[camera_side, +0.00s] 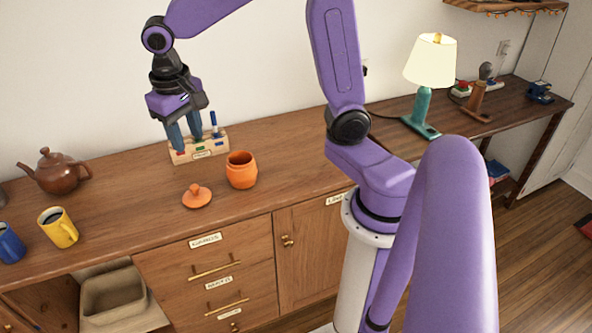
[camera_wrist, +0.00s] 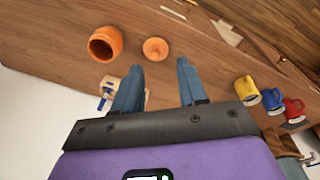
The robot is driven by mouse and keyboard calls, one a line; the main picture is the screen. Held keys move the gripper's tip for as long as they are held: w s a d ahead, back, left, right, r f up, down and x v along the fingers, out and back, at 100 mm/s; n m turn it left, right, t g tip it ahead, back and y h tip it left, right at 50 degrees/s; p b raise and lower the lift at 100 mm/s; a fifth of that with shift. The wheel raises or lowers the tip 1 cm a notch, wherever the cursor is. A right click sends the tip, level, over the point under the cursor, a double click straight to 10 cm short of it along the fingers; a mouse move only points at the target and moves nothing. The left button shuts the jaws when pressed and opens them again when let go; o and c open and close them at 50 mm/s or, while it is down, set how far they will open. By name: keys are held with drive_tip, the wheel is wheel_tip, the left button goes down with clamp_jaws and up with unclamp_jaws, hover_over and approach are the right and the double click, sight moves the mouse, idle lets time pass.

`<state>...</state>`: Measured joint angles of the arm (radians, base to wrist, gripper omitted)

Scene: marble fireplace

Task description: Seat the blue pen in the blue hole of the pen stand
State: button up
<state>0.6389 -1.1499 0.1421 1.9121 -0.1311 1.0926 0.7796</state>
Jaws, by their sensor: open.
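The pen stand (camera_side: 206,153) is a light wooden block with small coloured marks and a label, near the wall on the wooden counter. A blue pen (camera_side: 213,121) with a pale lower part stands upright at its right end; I cannot tell which hole it is in. My gripper (camera_side: 186,132) is open, its blue-grey fingers at the stand's left part, left of the pen. In the wrist view the fingers (camera_wrist: 158,80) are apart with nothing between them. The stand (camera_wrist: 110,82) and pen (camera_wrist: 103,101) show there beside the left finger, partly hidden by it.
An orange jar (camera_side: 241,172) and its lid (camera_side: 197,196) sit in front of the stand. A brown teapot (camera_side: 58,172), yellow mug (camera_side: 60,230) and blue mug (camera_side: 9,245) are to the left. A teal lamp (camera_side: 422,110) stands at the right.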

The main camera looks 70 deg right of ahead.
drive_tip(key=s+f+n, duration=0.1)
drive_tip(key=s+n, duration=0.6)
drive_tip(key=s, duration=0.4)
drive_tip(key=s+f+n+y, duration=0.1)
drive_tip(key=s+f+n, duration=0.1)
drive_tip(key=s+n, duration=0.6)
drive_tip(key=s, duration=0.4)
drive_tip(key=shift+s+f+y, duration=0.15)
drive_tip(key=shift+f+y, duration=0.1)
drive_tip(key=shift+y, duration=0.05)
